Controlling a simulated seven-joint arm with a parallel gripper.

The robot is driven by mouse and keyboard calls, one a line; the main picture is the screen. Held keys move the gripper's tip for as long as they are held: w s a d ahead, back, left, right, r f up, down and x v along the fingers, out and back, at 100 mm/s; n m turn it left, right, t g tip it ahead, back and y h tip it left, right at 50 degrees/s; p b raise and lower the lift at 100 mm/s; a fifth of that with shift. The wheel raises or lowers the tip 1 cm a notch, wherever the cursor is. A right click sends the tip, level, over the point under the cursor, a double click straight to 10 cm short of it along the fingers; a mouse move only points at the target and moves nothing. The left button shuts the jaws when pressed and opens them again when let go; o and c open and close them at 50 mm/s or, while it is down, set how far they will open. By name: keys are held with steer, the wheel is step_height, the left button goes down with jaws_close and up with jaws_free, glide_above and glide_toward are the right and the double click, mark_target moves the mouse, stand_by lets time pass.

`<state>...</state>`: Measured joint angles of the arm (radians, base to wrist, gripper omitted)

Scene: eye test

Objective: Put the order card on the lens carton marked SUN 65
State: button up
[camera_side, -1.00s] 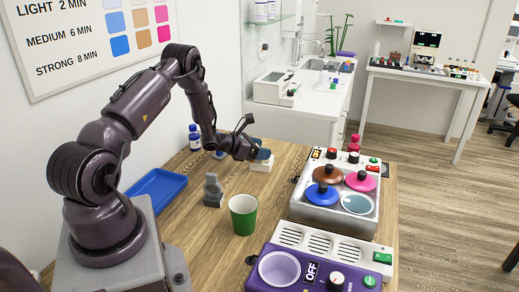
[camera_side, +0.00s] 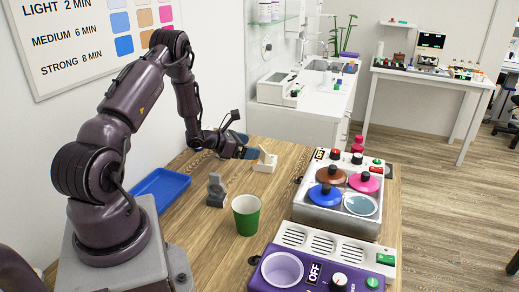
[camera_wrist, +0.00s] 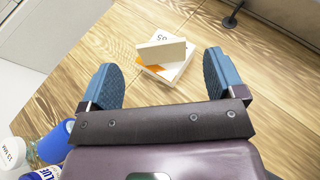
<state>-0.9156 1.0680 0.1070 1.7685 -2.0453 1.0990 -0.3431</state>
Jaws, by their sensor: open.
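A white carton (camera_wrist: 180,70) with an orange patch lies on the wooden table in the wrist view. Its marking is upside down and partly hidden; the digits look like 65, and no word is readable. A cream order card (camera_wrist: 162,52) rests on it, apparently tilted up on edge rather than flat. In the side view the card (camera_side: 263,155) stands aslant on the carton (camera_side: 265,167). My gripper (camera_wrist: 160,75) is open and empty, its blue fingers wide apart and clear of both. In the side view my gripper (camera_side: 243,148) is just left of the carton.
A blue tray (camera_side: 162,188), a grey stand (camera_side: 215,190) and a green-white cup (camera_side: 246,215) stand nearer on the table. A pot unit with coloured lids (camera_side: 335,212) is at right. Bottles (camera_wrist: 35,160) are at the wrist view's lower left.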

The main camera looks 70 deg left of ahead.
steer(key=v, duration=0.6)
steer(key=w+d+r+m+g+h, duration=0.1)
steer(key=d+r+m+g+h, duration=0.3)
steer(key=d+r+m, duration=0.65)
steer(key=w+d+r+m+g+h, duration=0.3)
steer(key=d+r+m, duration=0.45)
steer(key=d, duration=0.65)
steer(key=s+d+r+m+y, duration=0.3)
steer(key=s+d+r+m, duration=0.1)
steer(key=s+m, duration=0.4)
steer(key=s+d+r+m+g+y, duration=0.1)
steer(key=s+d+r+m+y, duration=0.3)
steer(key=s+m, duration=0.3)
steer(key=m, duration=0.3)
steer(key=shift+s+d, duration=0.35)
